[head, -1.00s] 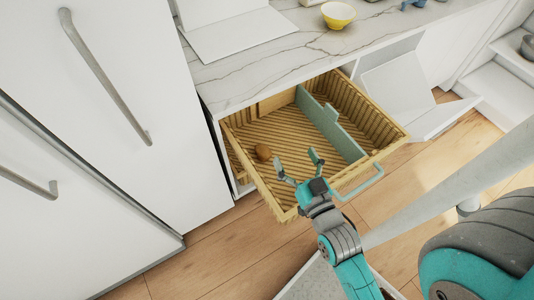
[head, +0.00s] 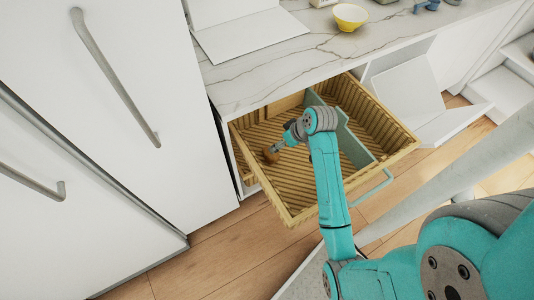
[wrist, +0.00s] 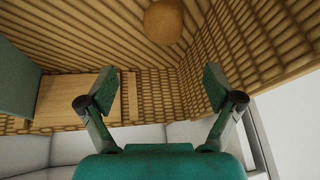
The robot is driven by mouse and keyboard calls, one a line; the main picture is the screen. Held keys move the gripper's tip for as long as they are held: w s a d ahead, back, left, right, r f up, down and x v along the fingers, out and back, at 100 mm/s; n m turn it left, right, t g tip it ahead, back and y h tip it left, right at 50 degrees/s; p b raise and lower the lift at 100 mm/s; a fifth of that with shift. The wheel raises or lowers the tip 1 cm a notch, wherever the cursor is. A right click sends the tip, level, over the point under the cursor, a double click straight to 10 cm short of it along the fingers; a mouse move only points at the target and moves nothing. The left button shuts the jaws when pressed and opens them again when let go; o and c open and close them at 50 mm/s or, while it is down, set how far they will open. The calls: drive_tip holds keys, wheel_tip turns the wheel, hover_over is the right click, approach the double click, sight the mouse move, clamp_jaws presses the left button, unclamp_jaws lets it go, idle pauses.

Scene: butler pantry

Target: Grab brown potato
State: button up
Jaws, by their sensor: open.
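The brown potato (head: 270,155) lies in the left part of the open wooden drawer (head: 292,216). In the wrist view the potato (wrist: 164,21) shows at the top middle, on the ribbed drawer floor near a side wall. My gripper (wrist: 162,88) is open and empty there, its two fingers spread apart, with the potato ahead of them and not between them. In the head view my gripper (head: 283,144) is inside the drawer, close to the potato's right side. My arm hides part of the drawer, and whether the gripper touches the potato cannot be told there.
A green divider (head: 355,148) splits the drawer to the right of the potato. The marble counter (head: 250,75) overhangs the drawer's back. A yellow bowl (head: 350,17) stands on it. White cabinet doors (head: 110,120) stand close on the left.

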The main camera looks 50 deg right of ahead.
sight(277, 154)
drive_tip(key=shift+n+g+y, duration=0.3)
drive_tip(key=shift+g, duration=0.1)
drive_tip(key=x, duration=0.5)
drive_tip(key=shift+s+x, duration=0.15)
drive_tip(key=shift+x, duration=1.2)
drive_tip(key=shift+s+x, duration=0.1)
drive_tip(key=shift+x, duration=1.25)
drive_tip(key=shift+f, duration=0.1)
drive_tip(key=c, duration=1.4)
